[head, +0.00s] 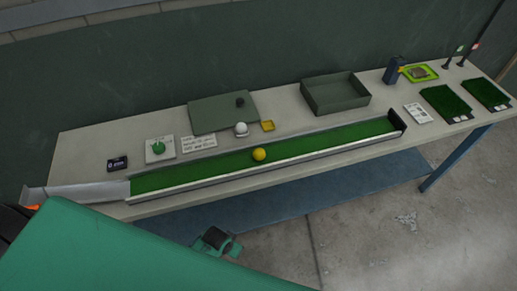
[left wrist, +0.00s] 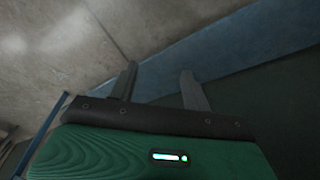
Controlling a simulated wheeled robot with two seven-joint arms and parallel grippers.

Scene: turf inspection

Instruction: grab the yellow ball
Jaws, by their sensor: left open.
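The yellow ball (head: 259,154) rests on the green turf of a long narrow channel (head: 330,140) on the table in the head view. It sits near the middle of the channel. My left gripper shows in the left wrist view (left wrist: 160,69), with its two grey fingers apart and nothing between them. Behind it are concrete floor and a blue surface, and the ball is not in that view. In the head view a large green part of mine covers the lower left, and I cannot make out the left fingers there. My right gripper is not in view.
An open grey-green tray (head: 335,95) is farther back. Turf samples (head: 445,103) lie at the right. A metal ramp (head: 85,191) meets the channel's left end.

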